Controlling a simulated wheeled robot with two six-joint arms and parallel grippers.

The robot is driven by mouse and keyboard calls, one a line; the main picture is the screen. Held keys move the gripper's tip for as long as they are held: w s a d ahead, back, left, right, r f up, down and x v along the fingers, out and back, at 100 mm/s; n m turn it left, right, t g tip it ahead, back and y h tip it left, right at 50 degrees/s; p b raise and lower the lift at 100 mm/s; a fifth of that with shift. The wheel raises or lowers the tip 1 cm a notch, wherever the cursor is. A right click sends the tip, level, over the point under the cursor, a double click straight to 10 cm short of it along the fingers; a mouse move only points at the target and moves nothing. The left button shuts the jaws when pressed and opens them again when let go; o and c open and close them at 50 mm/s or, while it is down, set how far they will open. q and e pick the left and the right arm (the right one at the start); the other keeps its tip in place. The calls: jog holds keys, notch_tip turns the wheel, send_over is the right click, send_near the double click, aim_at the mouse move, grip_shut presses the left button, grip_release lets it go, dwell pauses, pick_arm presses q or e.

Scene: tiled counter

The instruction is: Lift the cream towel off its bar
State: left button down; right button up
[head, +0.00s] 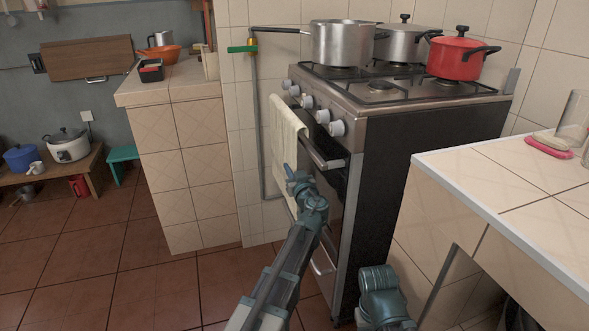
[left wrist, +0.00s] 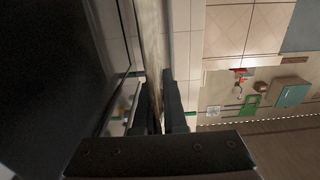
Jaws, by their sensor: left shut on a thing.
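The cream towel (head: 284,130) hangs over the bar (head: 326,159) on the front of the stove, draped down its face. My left gripper (head: 289,172) is at the towel's lower right part, below the bar. In the left wrist view, the two dark fingers (left wrist: 160,82) are closed on the towel (left wrist: 152,35), which runs up between them as a narrow pale strip. The fingertips are small in the head view and partly hidden by the wrist. Part of my right arm shows at the bottom, but its gripper is out of the picture.
The stove (head: 420,150) carries two metal pots (head: 343,44) and a red pot (head: 456,57). Knobs (head: 337,128) stick out above the bar. A tiled counter (head: 510,190) stands close on the right, another (head: 180,90) on the left. Floor between the left counter and stove is clear.

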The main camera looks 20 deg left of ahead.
pick_arm(q)
jog(key=s+a, duration=0.7)
jog(key=a, duration=0.3)
jog(key=shift+a, duration=0.15)
dwell(0.7)
